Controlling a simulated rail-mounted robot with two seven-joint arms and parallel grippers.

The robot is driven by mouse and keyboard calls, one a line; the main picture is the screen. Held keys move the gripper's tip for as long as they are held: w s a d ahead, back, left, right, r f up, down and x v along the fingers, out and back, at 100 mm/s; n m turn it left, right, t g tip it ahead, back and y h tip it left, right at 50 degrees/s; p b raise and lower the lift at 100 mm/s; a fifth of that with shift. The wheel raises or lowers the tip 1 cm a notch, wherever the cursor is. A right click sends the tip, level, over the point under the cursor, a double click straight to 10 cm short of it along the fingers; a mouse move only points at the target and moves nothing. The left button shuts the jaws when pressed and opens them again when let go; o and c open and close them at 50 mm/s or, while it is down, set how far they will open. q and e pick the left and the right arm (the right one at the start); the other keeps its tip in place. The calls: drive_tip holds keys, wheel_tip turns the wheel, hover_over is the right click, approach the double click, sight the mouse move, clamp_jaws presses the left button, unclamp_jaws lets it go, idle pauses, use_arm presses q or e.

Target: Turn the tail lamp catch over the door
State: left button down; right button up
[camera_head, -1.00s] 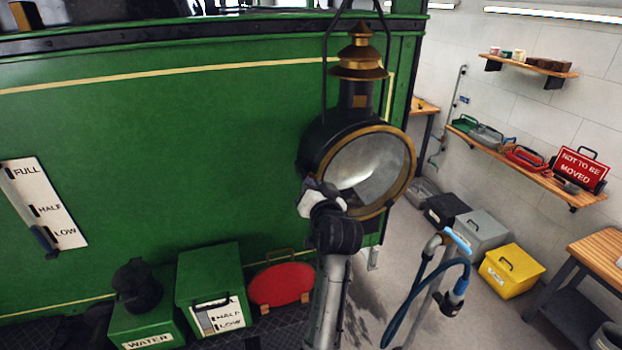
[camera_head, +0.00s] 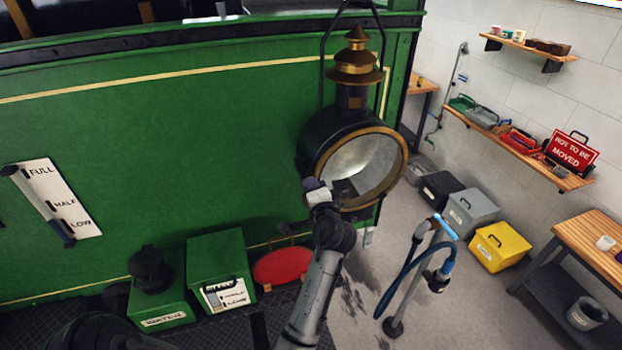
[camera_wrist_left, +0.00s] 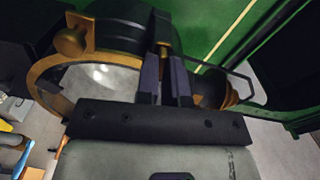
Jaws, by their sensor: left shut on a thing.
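The tail lamp (camera_head: 336,130) is a round black lamp with a brass rim, clear glass and a tiered brass chimney, hanging on the green tram side. It also shows in the left wrist view (camera_wrist_left: 125,14). My left gripper (camera_head: 318,190) is at the lower left of the lamp's rim. In the left wrist view its two dark fingers (camera_wrist_left: 165,78) are close together at the lamp's side, with a small brass piece, likely the catch (camera_wrist_left: 164,52), between them. The fingers hide most of that piece. My right gripper is not in view.
Below stand a green water box (camera_head: 160,303), another green box (camera_head: 217,262) and a red disc (camera_head: 283,266). A blue hose stand (camera_head: 412,262) is right of my arm. Grey and yellow boxes (camera_head: 499,247) line the wall under a shelf (camera_head: 520,150).

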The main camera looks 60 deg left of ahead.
use_arm(q)
drive_tip(key=shift+m+p, duration=0.75)
drive_tip(key=shift+m, duration=0.25)
drive_tip(key=shift+f, duration=0.1)
drive_tip(key=c, duration=1.2)
unclamp_jaws()
drive_tip(key=shift+c, duration=0.2)
